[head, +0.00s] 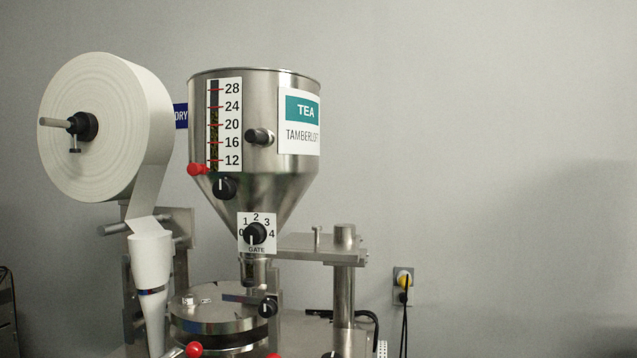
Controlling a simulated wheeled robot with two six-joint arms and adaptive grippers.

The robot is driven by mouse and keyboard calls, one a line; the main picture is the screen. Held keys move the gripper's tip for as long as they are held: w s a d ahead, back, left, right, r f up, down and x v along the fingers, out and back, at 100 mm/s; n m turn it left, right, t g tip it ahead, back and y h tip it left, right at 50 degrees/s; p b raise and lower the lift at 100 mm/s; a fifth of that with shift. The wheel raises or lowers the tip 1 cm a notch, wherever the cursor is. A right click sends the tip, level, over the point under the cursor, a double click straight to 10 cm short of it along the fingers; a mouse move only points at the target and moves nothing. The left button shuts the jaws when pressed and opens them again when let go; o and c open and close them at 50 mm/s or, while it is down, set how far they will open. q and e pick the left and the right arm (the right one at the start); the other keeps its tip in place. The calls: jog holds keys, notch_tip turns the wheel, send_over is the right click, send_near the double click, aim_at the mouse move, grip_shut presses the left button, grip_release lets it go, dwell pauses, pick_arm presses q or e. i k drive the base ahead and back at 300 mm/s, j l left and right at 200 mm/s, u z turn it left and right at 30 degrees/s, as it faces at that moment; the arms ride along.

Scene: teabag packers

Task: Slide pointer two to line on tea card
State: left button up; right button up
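A steel hopper (270,180) stands left of centre in the head view. A white card with a teal band reading TEA (300,122) is on its right side, cut by the hopper's edge. A window scale (225,125) marked 12 to 28 with red lines is on its front left. A red knob (198,169) sits at the scale's lower left, just below the 12 line. I cannot tell which part is pointer two, and I see no line that is clearly on the tea card. Neither gripper is in view.
A large paper roll (90,150) feeds down into a cone at the left. A gate dial (257,233) numbered 0 to 4 is under the hopper. A round lidded drum (215,315) and red-tipped levers (193,349) are below. A wall socket with plug (403,280) is at right.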

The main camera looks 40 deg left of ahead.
aim_at(193, 169)
jog(key=u, duration=1.75)
